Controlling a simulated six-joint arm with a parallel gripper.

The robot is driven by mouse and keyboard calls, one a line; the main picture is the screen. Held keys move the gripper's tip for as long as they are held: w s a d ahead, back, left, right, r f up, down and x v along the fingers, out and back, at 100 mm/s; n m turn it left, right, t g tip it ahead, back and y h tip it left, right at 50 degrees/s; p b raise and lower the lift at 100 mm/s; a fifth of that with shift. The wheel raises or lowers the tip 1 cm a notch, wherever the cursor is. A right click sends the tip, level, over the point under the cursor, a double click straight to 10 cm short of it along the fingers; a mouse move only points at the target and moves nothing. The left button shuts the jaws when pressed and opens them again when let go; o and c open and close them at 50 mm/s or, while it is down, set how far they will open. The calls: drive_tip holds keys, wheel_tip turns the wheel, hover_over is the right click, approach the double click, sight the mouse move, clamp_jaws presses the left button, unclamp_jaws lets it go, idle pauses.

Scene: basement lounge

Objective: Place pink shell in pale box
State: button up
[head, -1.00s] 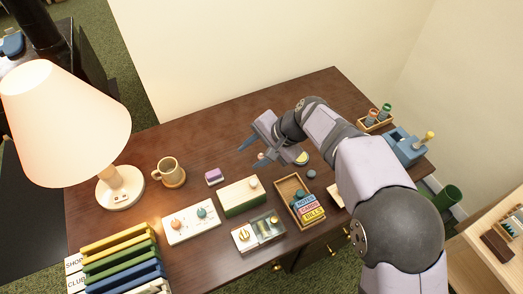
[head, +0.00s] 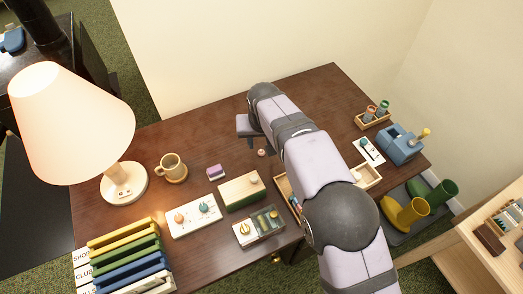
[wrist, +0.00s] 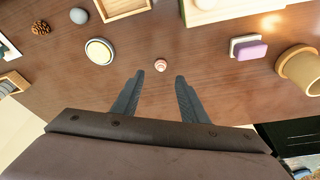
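The pink shell (head: 261,152) is a small round pinkish thing lying on the dark wooden desk. In the wrist view the shell (wrist: 160,66) lies just beyond my fingertips, centred on the gap between them. My gripper (wrist: 159,76) is open and empty, its two dark fingers spread apart. In the head view my gripper (head: 246,126) is at the back of the desk, partly hidden by my arm.
A purple and white block (head: 216,172), a mug (head: 171,164) and a lamp (head: 124,184) stand left of the shell. A round tin (wrist: 99,51), grey stone (wrist: 79,16) and pine cone (wrist: 41,28) lie nearby. My arm partly covers a wooden tray (head: 374,181).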

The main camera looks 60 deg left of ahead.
sight(262, 150)
drive_tip(key=shift+p+x, duration=0.85)
drive_tip(key=shift+x, duration=1.95)
drive_tip(key=shift+d, duration=0.15)
clamp_jaws()
